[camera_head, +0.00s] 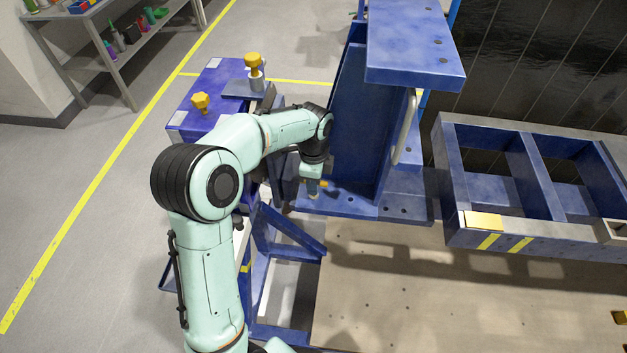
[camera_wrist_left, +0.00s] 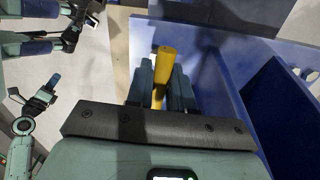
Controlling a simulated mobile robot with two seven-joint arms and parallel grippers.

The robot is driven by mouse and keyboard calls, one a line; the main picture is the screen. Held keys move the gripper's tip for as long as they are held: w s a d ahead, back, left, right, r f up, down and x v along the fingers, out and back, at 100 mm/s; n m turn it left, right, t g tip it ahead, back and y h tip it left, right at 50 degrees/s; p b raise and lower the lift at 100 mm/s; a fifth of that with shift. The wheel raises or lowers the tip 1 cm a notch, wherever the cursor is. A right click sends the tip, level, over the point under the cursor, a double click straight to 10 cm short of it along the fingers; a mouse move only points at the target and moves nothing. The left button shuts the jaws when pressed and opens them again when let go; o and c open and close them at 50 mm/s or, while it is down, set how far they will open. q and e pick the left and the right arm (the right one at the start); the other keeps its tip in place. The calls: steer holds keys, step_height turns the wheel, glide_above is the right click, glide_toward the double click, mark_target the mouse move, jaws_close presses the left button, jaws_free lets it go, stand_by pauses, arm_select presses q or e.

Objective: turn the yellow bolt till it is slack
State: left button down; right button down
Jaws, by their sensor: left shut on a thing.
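The yellow bolt (camera_wrist_left: 163,72) stands between the two fingers of my left gripper (camera_wrist_left: 162,92) in the left wrist view. The gripper is shut on it, with a dark blue-grey finger on either side. In the head view, this gripper (camera_head: 313,188) points down at the foot of the tall blue jig (camera_head: 350,130). A small yellow part of the bolt (camera_head: 324,183) shows beside the fingers there. The bolt's lower end is hidden. Pale green arm parts with dark grippers show at the left of the wrist view; my right gripper's jaws cannot be made out.
A blue stand (camera_head: 185,118) left of the jig carries two other yellow knobbed pieces, one lying (camera_head: 200,102) and one upright (camera_head: 254,64). A blue frame with open compartments (camera_head: 540,238) lies at the right. The beige plate (camera_head: 400,305) in front is mostly clear.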

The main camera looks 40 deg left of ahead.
arm_select(q)
steer(key=n, duration=0.4)
steer(key=shift+n, duration=0.3)
steer(key=n, duration=0.3)
steer(key=shift+n, duration=0.4)
steer(key=n, duration=0.3)
steer(key=shift+n, duration=2.1)
steer(key=shift+r, duration=0.1)
steer(key=c, duration=1.1)
jaws_free()
steer(key=shift+o, duration=0.2)
